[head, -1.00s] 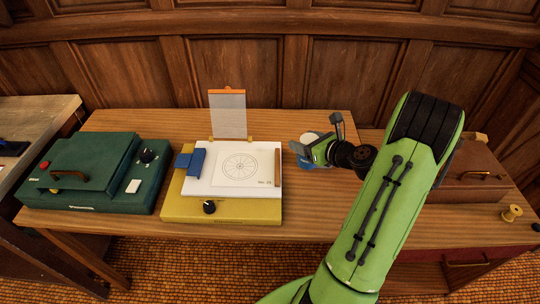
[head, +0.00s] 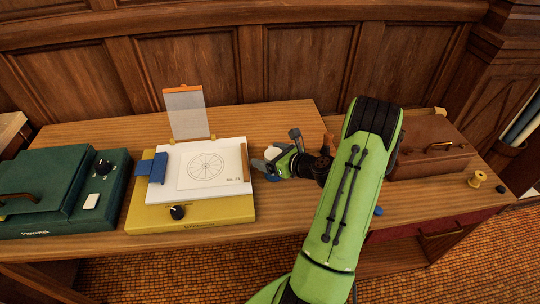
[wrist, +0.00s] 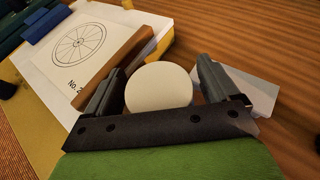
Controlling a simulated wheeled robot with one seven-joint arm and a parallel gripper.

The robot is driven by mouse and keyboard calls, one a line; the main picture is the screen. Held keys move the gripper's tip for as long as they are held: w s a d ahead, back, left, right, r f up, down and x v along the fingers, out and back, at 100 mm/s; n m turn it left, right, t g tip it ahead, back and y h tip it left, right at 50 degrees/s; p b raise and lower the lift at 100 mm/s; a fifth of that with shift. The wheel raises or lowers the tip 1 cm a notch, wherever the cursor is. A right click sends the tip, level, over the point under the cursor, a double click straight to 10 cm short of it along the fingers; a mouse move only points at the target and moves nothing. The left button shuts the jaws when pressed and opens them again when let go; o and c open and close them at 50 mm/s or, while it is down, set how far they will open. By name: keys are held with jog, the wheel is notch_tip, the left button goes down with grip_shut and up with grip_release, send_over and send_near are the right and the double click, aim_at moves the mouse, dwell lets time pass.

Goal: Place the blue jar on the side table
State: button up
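The blue jar has a round white lid (head: 272,152), with a little blue (head: 273,178) visible below it, right of the yellow drafting board. My gripper (head: 276,164) is around the jar from the right. In the wrist view, the white lid (wrist: 158,88) fills the space between the two fingers (wrist: 160,90), with hardly any gap either side. The gripper appears shut on the jar. The jar's body is mostly hidden by the gripper, and I cannot tell its height above the wood. A separate pale-topped table (head: 10,128) shows at the left edge; I cannot tell if it is the side table.
The yellow drafting board (head: 190,219) with white paper (head: 205,168) lies close left of the jar. A green case (head: 60,195) is further left. A brown case (head: 440,165) and a small spool (head: 478,179) are right of my arm. Bare bench lies behind the gripper.

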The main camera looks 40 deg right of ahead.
jog(key=shift+s+r, duration=0.2)
jog(key=shift+r, duration=0.05)
jog(key=a+p+v, duration=0.1)
jog(key=p+v, duration=0.1)
jog(key=v, duration=0.9)
jog(key=w+a+r+n+g+y, duration=0.1)
jog(key=a+r+n+g, duration=0.25)
jog(key=a+n, duration=0.7)
jog(key=w+a+r+n+g+y, duration=0.1)
jog(key=a+r+n+g+y, duration=0.2)
jog(key=a+n, duration=0.7)
jog(key=s+a+r+n+h, duration=0.2)
jog(key=s+r+n, duration=0.2)
jog(key=s+n, duration=0.2)
jog(key=s+a+r+n+g+h, duration=0.1)
jog(key=s+a+r+n+h, duration=0.2)
jog(key=s+n, duration=0.3)
jog(key=r+n, duration=0.1)
jog(key=n, duration=0.1)
jog(key=shift+a+r+n, duration=0.2)
jog(key=shift+a+n, duration=0.05)
jog(key=shift+n, duration=0.1)
